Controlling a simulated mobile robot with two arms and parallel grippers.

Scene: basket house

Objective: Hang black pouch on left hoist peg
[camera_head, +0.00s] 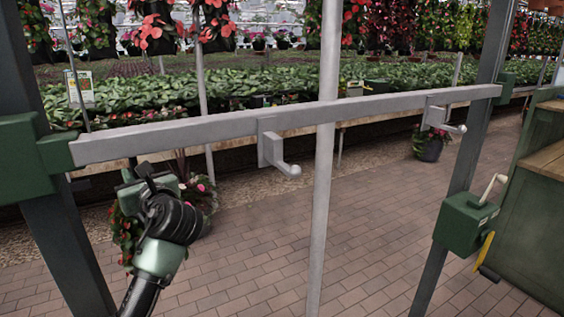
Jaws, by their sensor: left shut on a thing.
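A grey horizontal bar (205,131) carries two short hooked pegs. The left hoist peg (280,158) is near the bar's middle and is bare. The right peg (442,121) is near the bar's right end and is also bare. My left gripper (138,175) is just below the left part of the bar, to the left of the left peg and apart from it. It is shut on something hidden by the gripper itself. I cannot make out the black pouch clearly. My right gripper is not in view.
A grey upright pole (323,170) stands just right of the left peg. Dark posts with green brackets (30,155) hold the bar's ends. A green crank box (466,222) is on the right post.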

